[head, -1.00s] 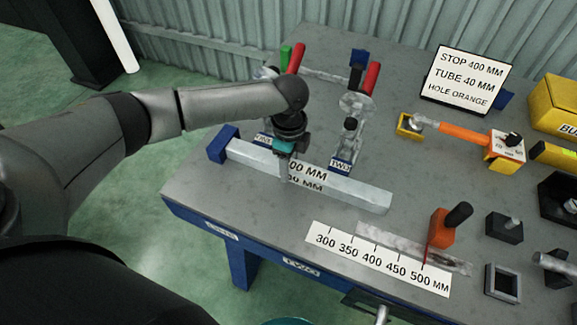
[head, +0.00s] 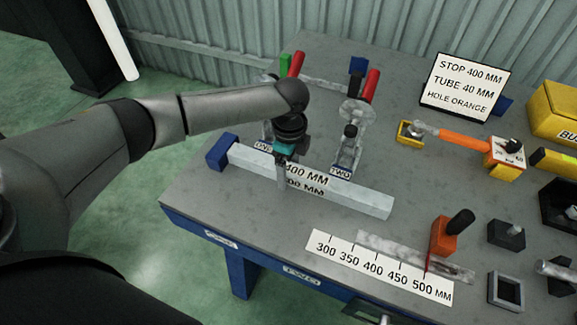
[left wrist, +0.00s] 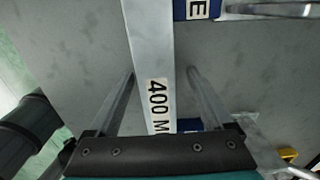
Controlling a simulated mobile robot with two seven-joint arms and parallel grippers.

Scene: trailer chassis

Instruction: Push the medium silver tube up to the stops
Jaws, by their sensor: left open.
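The silver square tube (head: 362,194), marked 400 MM, lies on the grey bench top, its left end at a blue end block (head: 222,152). Two blue stop blocks, labelled ONE (head: 264,145) and TWO (head: 341,170), stand along its far side. Any gap between tube and blocks is too small to tell. My left gripper (head: 281,180) is low over the tube, left of its label. In the left wrist view the open fingers (left wrist: 160,95) straddle the tube (left wrist: 150,50) with space on both sides. My right gripper is out of view.
Toggle clamps with red handles (head: 371,84) (head: 296,64) stand behind the blocks. A ruler strip (head: 375,268) with an orange stop (head: 443,236) lies in front of the tube. A sign (head: 466,85) and tools fill the right side. Bare bench lies in front of the tube's left half.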

